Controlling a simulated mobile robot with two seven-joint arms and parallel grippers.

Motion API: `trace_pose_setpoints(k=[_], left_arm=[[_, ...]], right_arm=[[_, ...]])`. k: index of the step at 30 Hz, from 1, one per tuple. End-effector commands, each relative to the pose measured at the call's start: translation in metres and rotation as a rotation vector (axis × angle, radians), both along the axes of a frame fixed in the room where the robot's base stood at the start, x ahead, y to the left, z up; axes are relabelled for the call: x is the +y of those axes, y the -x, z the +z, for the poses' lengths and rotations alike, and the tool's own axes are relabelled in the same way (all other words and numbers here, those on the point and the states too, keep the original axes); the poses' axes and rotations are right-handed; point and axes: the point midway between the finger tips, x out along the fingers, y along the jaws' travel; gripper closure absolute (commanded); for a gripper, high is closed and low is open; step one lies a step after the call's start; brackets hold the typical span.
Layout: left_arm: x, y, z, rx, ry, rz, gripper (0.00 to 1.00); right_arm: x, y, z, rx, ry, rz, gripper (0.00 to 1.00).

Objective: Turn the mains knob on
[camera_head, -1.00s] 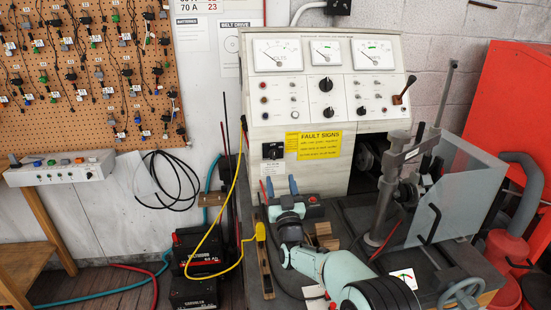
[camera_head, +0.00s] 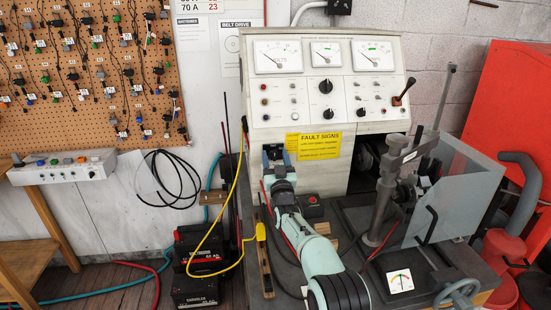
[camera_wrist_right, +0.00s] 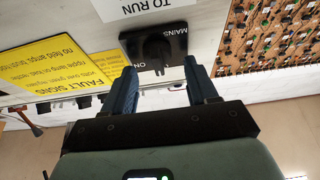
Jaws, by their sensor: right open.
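The mains knob (camera_wrist_right: 157,50) is black, on a black square plate (camera_wrist_right: 172,38) marked MAINS and ON, on the front of the pale test bench (camera_head: 330,104). My right gripper (camera_wrist_right: 160,72) is open, its two blue fingers pointing at the plate, one to each side of the knob in the right wrist view. Whether the fingers touch the plate or knob I cannot tell. My left gripper is not in view.
A yellow FAULT SIGNS label (camera_head: 314,146) is right of the plate. A yellow cable (camera_head: 231,205) hangs at the left of the bench. A steel stand (camera_head: 389,190) and clear guard (camera_head: 465,195) stand to the right. Black batteries (camera_head: 200,250) are on the floor.

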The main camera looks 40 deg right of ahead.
Motion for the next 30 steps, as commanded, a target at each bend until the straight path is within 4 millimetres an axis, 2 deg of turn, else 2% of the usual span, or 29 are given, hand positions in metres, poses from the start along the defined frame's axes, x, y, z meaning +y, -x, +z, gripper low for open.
trace_pose_setpoints(k=[5, 6, 10, 11, 22, 30], left_arm=[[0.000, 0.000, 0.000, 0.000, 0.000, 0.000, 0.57], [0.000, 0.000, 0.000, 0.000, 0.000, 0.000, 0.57], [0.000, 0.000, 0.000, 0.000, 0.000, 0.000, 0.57], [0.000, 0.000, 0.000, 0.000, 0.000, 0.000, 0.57], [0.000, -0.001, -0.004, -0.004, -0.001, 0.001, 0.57], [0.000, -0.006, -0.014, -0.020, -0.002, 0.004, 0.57]], right_arm=[[0.000, 0.000, 0.000, 0.000, 0.000, 0.000, 0.42], [0.000, 0.000, 0.000, 0.000, 0.000, 0.000, 0.49], [0.000, 0.000, 0.000, 0.000, 0.000, 0.000, 0.91], [0.000, 0.000, 0.000, 0.000, 0.000, 0.000, 0.97], [0.000, 0.000, -0.001, -0.025, -0.041, 0.000, 0.97], [-0.001, 0.000, -0.002, -0.109, -0.193, 0.002, 0.97]])
